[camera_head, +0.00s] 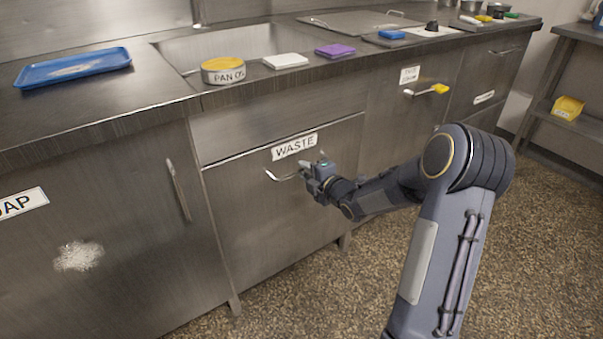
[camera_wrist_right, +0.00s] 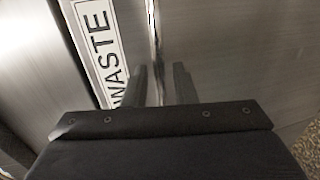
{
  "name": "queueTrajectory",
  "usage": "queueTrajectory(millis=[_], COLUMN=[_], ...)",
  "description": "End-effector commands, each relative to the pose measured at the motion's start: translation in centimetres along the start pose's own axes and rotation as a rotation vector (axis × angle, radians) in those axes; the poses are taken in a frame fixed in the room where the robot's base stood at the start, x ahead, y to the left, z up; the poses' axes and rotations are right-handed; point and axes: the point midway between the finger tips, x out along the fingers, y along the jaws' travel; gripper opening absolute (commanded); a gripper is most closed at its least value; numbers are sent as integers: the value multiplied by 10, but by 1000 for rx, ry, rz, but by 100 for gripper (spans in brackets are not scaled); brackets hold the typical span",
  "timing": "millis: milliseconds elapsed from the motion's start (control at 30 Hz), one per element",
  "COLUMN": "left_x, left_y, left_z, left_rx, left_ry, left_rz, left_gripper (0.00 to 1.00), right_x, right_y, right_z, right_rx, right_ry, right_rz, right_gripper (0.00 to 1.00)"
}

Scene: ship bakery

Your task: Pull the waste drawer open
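The waste drawer (camera_head: 250,225) is a steel front under the counter, with a white "WASTE" label (camera_head: 295,146) near its top. No open gap shows above it; it looks closed. Its thin bar handle (camera_head: 280,177) lies below the label, its right part hidden by my right gripper (camera_head: 308,172). In the right wrist view the label (camera_wrist_right: 98,45) stands at the left. Two dark fingers (camera_wrist_right: 160,88) stand apart, with the bright handle bar (camera_wrist_right: 154,35) lined up between them. A narrow gap seems to show; contact cannot be told. My left gripper is not in view.
A soap cabinet (camera_head: 100,230) with an upright handle (camera_head: 178,190) stands left of the drawer. The counter above holds a blue tray (camera_head: 72,67). The speckled floor (camera_head: 310,290) before the drawer is clear.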

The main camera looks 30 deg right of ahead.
Motion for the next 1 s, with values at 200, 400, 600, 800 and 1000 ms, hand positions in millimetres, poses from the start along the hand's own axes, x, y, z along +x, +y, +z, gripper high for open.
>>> queueTrajectory(millis=[200, 400, 600, 800, 1000], left_x=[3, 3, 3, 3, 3], left_y=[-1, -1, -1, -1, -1], left_z=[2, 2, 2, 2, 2], left_rx=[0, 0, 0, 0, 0], left_ry=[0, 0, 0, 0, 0], left_rz=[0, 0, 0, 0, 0], left_gripper=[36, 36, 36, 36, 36], right_x=[17, 17, 17, 17, 17], right_y=[0, 0, 0, 0, 0], right_z=[0, 0, 0, 0, 1], right_rx=[1, 1, 1, 1, 1], right_ry=[-1, -1, -1, -1, -1], right_rz=[0, 0, -1, -1, -1], right_gripper=[25, 25, 5, 0, 0])
